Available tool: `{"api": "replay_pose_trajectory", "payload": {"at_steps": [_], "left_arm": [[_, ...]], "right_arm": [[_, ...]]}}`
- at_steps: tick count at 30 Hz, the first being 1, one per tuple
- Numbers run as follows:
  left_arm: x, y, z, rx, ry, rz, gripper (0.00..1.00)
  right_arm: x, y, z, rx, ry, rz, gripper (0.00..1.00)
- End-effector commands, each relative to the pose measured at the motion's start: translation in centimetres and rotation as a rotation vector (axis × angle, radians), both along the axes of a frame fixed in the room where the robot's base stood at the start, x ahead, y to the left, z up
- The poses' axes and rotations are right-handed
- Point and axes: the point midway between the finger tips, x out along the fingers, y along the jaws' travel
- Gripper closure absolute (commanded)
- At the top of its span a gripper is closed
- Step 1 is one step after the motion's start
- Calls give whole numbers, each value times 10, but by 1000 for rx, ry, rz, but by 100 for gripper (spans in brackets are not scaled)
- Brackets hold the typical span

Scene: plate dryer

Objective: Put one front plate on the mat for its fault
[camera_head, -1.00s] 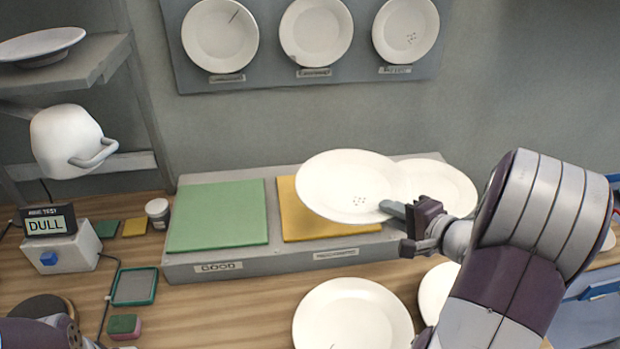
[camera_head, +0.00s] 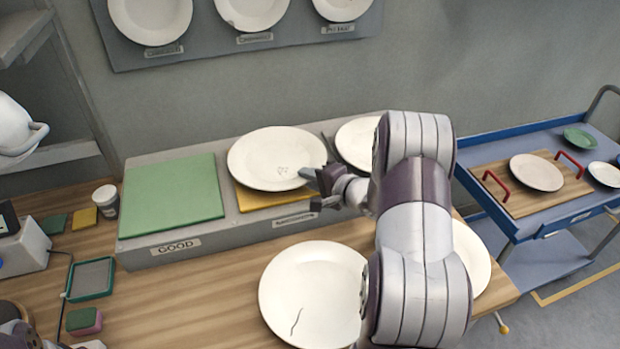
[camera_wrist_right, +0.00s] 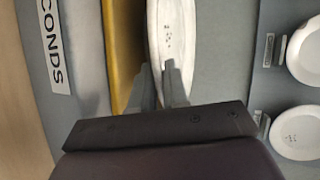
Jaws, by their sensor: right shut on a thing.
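My right gripper (camera_head: 318,186) is shut on the rim of a white plate (camera_head: 262,150) with a cluster of small dark dots. The plate is over the yellow mat (camera_head: 255,203), covering most of it; I cannot tell whether it touches. In the right wrist view the fingers (camera_wrist_right: 160,88) pinch the dotted plate (camera_wrist_right: 172,30) beside the yellow mat (camera_wrist_right: 125,45) and its SECONDS label (camera_wrist_right: 57,50). Another plate (camera_head: 355,140) lies on the stand to the right. On the table in front, a cracked plate (camera_head: 300,275) and another plate (camera_head: 478,258) are partly hidden by my arm. My left gripper is not seen.
The green mat (camera_head: 172,195) above the GOOD label (camera_head: 176,247) is empty. Sample plates (camera_head: 150,15) hang on the wall board. A blue cart (camera_head: 530,220) with a wooden tray stands at right. A green-rimmed tray (camera_head: 90,278) and a sponge (camera_head: 84,320) are at left.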

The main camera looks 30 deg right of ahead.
Motion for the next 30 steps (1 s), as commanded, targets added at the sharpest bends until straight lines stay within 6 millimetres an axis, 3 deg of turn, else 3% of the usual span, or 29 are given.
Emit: {"api": "replay_pose_trajectory", "payload": {"at_steps": [5,6,7,17,23,30], "left_arm": [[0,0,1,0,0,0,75],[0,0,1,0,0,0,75],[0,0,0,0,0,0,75],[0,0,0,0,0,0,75],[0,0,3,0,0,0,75],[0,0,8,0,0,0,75]], "right_arm": [[0,0,1,0,-3,0,100],[0,0,-1,1,1,0,83],[0,0,-1,0,1,0,75],[0,0,1,0,0,0,75],[-27,-7,11,0,1,-4,75],[-79,-19,30,-1,0,-5,75]]}}
